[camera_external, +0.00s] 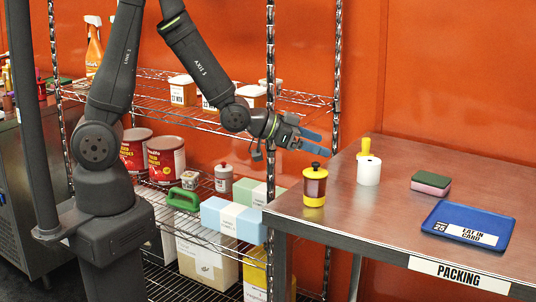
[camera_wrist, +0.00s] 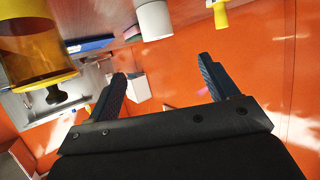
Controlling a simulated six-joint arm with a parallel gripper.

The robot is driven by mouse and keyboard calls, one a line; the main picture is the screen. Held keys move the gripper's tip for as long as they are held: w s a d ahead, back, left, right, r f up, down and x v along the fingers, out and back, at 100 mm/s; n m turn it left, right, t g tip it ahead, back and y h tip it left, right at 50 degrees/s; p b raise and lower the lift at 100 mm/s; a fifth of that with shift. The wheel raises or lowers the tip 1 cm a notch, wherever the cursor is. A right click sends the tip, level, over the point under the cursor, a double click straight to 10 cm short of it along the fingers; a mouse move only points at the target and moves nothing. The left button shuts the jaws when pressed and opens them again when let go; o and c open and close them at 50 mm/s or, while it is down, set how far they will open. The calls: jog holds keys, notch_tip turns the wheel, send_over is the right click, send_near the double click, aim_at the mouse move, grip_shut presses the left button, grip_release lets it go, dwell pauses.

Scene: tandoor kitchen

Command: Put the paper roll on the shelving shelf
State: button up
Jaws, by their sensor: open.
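The white paper roll (camera_external: 369,171) stands upright on the steel packing table (camera_external: 342,215), near its back left part. In the wrist view the paper roll (camera_wrist: 154,20) is at the top middle, beyond my fingertips. The shelving shelf (camera_external: 190,226) is a wire rack at the left, behind my arm. My gripper (camera_external: 317,141) is open and empty, above the table's back left edge and to the left of the paper roll. In the wrist view its two blue fingers are apart (camera_wrist: 162,78). Nothing is between them.
A yellow-and-amber press (camera_external: 314,187) with a black knob stands left of the roll, below my gripper. A yellow item (camera_external: 366,146) is just behind the roll. A sponge (camera_external: 431,183) and blue tray (camera_external: 468,226) lie right. Cans, boxes and tubs crowd the shelves.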

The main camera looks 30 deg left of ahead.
send_near(365, 160)
jog(key=x, duration=0.4)
jog(key=shift+a, duration=0.1)
jog(key=shift+x, duration=2.7)
jog(key=shift+s, duration=0.15)
jog(key=shift+c, duration=0.2)
jog(key=c, duration=1.1)
jog(key=shift+c, duration=0.2)
notch_tip(365, 160, up, 10)
